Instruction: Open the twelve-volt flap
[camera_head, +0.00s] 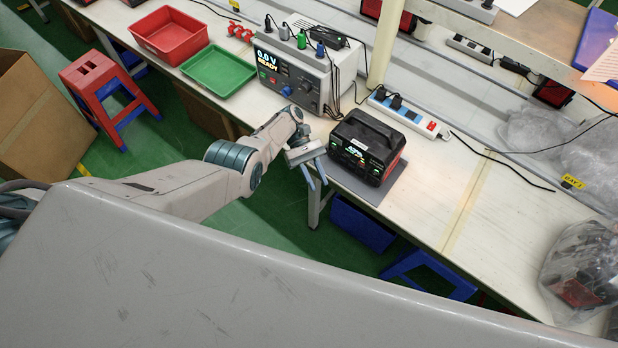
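A black portable power station (366,146) with a lit display on its front stands on a grey mat (372,192) near the front edge of the workbench. The twelve-volt flap is too small to make out on its front panel. My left gripper (316,178) is just left of the power station, off the bench's front edge, with its fingers pointing down. The two fingers are apart with nothing between them, and they look clear of the power station. My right gripper is not in view.
A grey test unit (292,75) with cables stands behind and left of the power station. A white power strip (405,112) lies behind it. Green (219,71) and red (168,36) trays sit at the left. The bench (505,212) is clear to the right, before plastic bags (580,270).

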